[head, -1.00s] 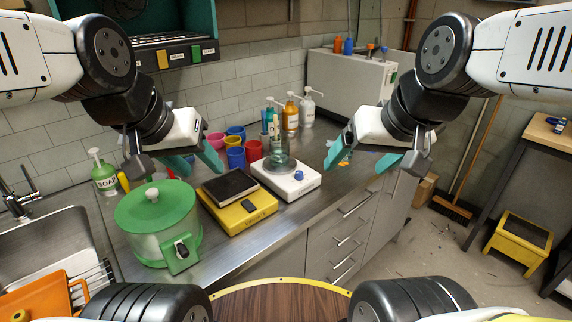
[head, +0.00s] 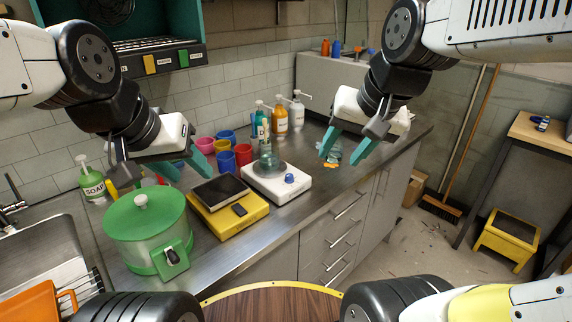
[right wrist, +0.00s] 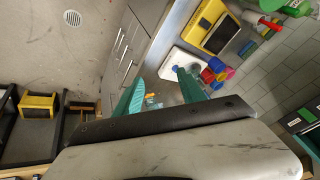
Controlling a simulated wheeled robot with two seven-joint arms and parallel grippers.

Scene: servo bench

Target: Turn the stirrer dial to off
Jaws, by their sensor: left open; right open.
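The stirrer is a white box (head: 262,186) on the steel bench, with a blue dial (head: 290,178) on its front right and a clear flask (head: 268,157) standing on its top plate. The dial's pointer is too small to read. My right gripper (head: 341,156) is open and empty, raised to the right of the stirrer and apart from the dial. In the right wrist view, the white stirrer (right wrist: 170,64) shows beyond the teal fingers (right wrist: 157,90); the dial cannot be made out there. My left gripper (head: 188,172) is open and empty, above the bench to the left of the stirrer.
A yellow scale (head: 236,215) stands just left of the stirrer, then a green-lidded pot (head: 146,222). Several coloured cups (head: 224,160) and pump bottles (head: 281,117) stand behind. Clear glassware (head: 334,153) is near my right gripper.

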